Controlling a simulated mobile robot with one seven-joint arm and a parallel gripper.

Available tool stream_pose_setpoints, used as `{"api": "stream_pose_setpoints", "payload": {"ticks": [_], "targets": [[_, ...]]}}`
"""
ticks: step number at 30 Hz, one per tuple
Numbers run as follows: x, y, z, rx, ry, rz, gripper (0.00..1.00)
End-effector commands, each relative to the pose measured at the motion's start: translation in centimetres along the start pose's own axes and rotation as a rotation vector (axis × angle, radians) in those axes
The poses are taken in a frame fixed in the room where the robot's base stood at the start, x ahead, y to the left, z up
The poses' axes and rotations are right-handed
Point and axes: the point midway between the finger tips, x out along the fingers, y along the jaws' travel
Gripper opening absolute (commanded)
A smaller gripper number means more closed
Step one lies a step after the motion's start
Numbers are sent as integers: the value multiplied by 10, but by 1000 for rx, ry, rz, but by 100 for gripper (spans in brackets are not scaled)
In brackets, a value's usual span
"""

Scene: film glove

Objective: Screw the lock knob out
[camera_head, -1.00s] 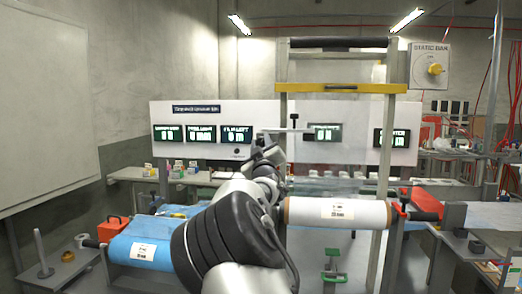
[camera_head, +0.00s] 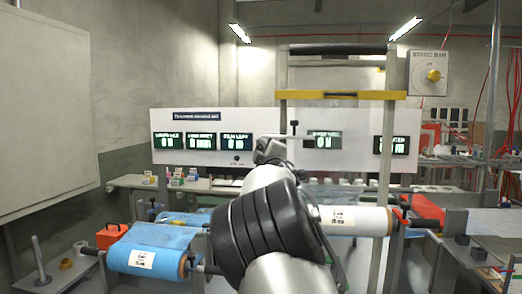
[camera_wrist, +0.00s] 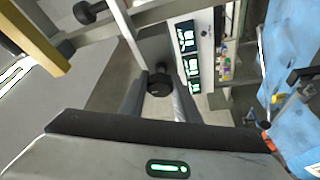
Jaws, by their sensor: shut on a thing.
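The lock knob (camera_wrist: 159,80) is a small dark round knob, seen between the two grey fingers of my gripper (camera_wrist: 160,92) in the wrist view. My gripper is shut on it. The fingers hide its sides, and I cannot tell how far its thread is engaged.
A blue film roll (camera_head: 152,262) lies at the lower left and a white roll (camera_head: 360,220) at the right. A yellow crossbar (camera_head: 345,95) spans the upright frame. The white display board (camera_head: 270,140) stands behind. An orange toolbox (camera_head: 110,236) sits at the left.

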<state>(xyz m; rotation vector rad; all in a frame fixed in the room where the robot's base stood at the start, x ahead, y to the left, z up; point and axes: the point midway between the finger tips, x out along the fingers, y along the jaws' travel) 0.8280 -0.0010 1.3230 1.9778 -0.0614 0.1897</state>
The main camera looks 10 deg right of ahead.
Motion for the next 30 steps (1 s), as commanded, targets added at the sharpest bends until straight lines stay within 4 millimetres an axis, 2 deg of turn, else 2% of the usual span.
{"api": "stream_pose_setpoints", "payload": {"ticks": [11,12,15,25,30], "targets": [[0,1,0,-6,1,1,6],[0,1,0,-6,1,1,32],[0,1,0,-6,1,0,48],[-2,0,0,-4,1,0,48],[-22,0,0,-2,1,0,48]]}}
